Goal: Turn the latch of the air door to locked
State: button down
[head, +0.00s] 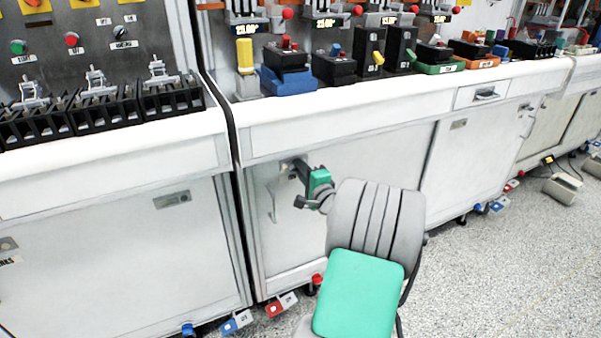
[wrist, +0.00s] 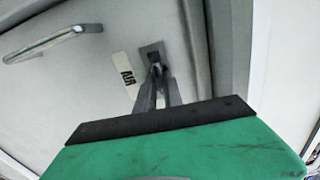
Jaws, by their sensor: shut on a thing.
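The air door (head: 330,220) is a white lower cabinet door in the middle of the head view. In the wrist view the air door (wrist: 75,90) carries a pale label (wrist: 127,76) reading "AIR". The latch (wrist: 152,53) sits on a small grey plate beside the label. My gripper (wrist: 158,80) is shut on the latch, with its fingers reaching up to it. In the head view my gripper (head: 290,168) meets the door near its upper left. The fingers hide most of the latch, so I cannot tell its angle.
A metal bar handle (wrist: 50,42) stands out from the door, left of the label in the wrist view. Above the door is a white bench (head: 350,110) with several breakers and coloured trays.

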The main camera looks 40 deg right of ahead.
jog(key=shift+n, duration=0.4)
jog(key=c, duration=1.5)
grip_release()
jog(key=shift+o, duration=0.2)
jog(key=p+v, duration=0.1)
jog(key=v, duration=0.7)
jog(key=shift+w+r, duration=0.1)
